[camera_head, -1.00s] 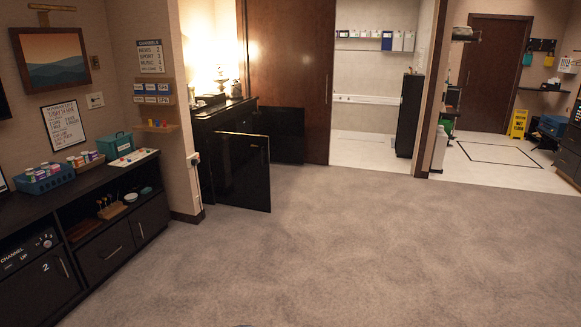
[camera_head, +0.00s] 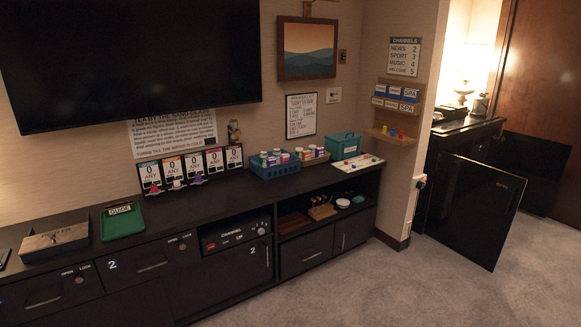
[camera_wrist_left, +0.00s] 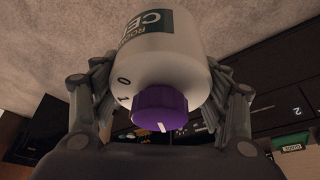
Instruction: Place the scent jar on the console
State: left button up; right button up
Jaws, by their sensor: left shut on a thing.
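The black console (camera_head: 225,192) runs along the wall under the TV in the head view. In the left wrist view my left gripper (camera_wrist_left: 160,98) is shut on a white jar (camera_wrist_left: 165,55) with a purple knob, a dark green label and the marks 0 and 1. I take this to be the scent jar. It is held clear of the console, which shows behind it in the wrist view. The head view shows neither gripper. My right gripper is in no view.
On the console are a wooden box (camera_head: 54,243), a green tray (camera_head: 122,222), several number cards (camera_head: 190,168), a blue basket (camera_head: 276,169) and a teal box (camera_head: 344,146). Bare top lies between the tray and basket. An open black door (camera_head: 472,208) stands at the right.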

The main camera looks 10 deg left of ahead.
aim_at(217, 191)
jog(key=i+j+u, duration=0.15)
jog(key=i, duration=0.45)
jog(key=i+j+u, duration=0.15)
jog(key=i, duration=0.5)
jog(key=i+u, duration=0.15)
jog(key=i, duration=0.45)
jog(key=i+u, duration=0.15)
jog(key=i, duration=0.5)
jog(key=i+l+u, duration=0.15)
jog(key=i, duration=0.45)
jog(key=i+l+u, duration=0.15)
jog(key=i, duration=0.5)
